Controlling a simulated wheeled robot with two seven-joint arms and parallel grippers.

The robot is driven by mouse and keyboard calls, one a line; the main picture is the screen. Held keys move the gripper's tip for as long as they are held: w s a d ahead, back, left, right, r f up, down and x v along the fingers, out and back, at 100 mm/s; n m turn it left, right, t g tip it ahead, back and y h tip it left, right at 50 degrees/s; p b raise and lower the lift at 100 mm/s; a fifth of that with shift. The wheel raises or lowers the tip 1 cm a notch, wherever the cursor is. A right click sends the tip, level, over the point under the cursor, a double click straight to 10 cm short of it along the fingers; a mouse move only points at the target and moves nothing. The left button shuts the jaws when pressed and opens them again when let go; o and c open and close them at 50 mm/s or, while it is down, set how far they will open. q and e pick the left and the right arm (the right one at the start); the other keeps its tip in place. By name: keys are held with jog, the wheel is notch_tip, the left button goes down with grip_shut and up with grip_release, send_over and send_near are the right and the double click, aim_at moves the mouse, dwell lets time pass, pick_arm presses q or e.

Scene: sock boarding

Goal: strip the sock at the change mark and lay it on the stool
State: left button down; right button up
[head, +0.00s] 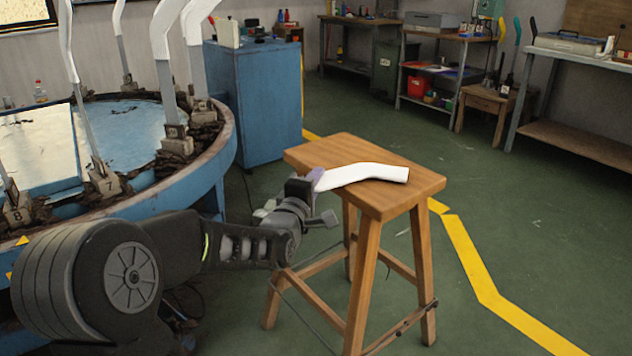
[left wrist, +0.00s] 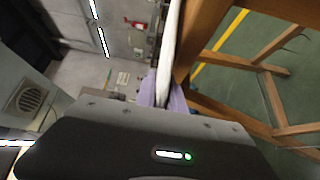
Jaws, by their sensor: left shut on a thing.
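A white sock (head: 362,173) lies over the top of the wooden stool (head: 425,181), bent slightly, with its left end at the stool's left part. My left gripper (head: 316,181) is shut on that end, at the stool's left edge. In the left wrist view the white sock (left wrist: 170,50) runs up from between the purple fingertips (left wrist: 163,95), beside the stool's wood (left wrist: 205,30). A round blue table (head: 225,140) at the left carries numbered upright forms, several with white socks (head: 165,25) on them. My right gripper is not in view.
A blue cabinet (head: 262,100) stands behind the round table. Workbenches (head: 590,145) and shelves line the back wall. The green floor right of the stool is open, with a yellow line (head: 470,255) across it.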

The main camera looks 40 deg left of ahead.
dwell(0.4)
pick_arm(q)
jog(key=c, duration=1.3)
grip_release()
jog(key=shift+c, duration=0.2)
jog(key=shift+s, duration=0.1)
jog(key=shift+s+d, duration=0.15)
jog(key=shift+s, duration=0.15)
jog(key=p+v, duration=0.1)
jog(key=v, duration=0.6)
jog(key=shift+p, duration=0.3)
jog(key=shift+f, duration=0.1)
